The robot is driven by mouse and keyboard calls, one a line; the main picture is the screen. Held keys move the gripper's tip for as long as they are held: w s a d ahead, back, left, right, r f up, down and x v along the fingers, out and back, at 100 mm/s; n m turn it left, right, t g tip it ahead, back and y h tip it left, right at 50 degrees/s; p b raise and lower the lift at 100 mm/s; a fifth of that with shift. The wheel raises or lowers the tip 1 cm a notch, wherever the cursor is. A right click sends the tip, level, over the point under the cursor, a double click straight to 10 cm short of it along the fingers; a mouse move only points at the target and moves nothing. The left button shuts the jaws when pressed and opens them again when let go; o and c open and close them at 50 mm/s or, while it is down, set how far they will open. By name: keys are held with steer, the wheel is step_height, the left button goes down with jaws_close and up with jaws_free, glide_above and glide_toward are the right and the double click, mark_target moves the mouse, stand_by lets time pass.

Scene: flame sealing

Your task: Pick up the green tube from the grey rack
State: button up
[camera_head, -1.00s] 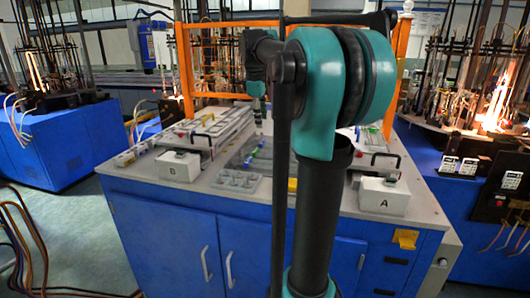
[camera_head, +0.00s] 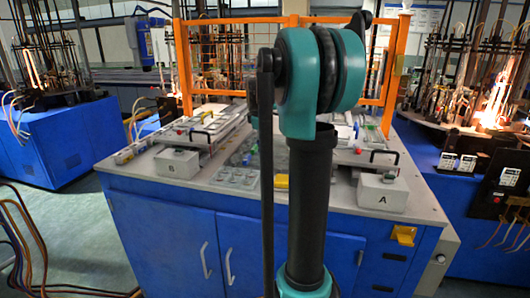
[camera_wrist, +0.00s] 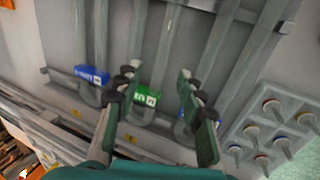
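In the wrist view the green-labelled tube (camera_wrist: 147,98) lies at the grey rack (camera_wrist: 163,65), between two blue-labelled tubes (camera_wrist: 92,75). My gripper (camera_wrist: 157,78) is open, with one finger on each side of the green label and a gap visible around it. I cannot tell how high the fingers are above the rack. The right finger partly covers the second blue label (camera_wrist: 184,117). In the head view my arm hides the gripper and most of the rack, and a small green piece (camera_head: 254,149) shows just left of the arm.
A grey block with several coloured-tip pieces (camera_wrist: 272,128) stands close on the right in the wrist view. In the head view, white boxes B (camera_head: 177,163) and A (camera_head: 384,192) stand on the bench at either side. An orange frame (camera_head: 290,20) rises behind.

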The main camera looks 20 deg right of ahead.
steer(key=shift+x, duration=1.15)
jaws_close()
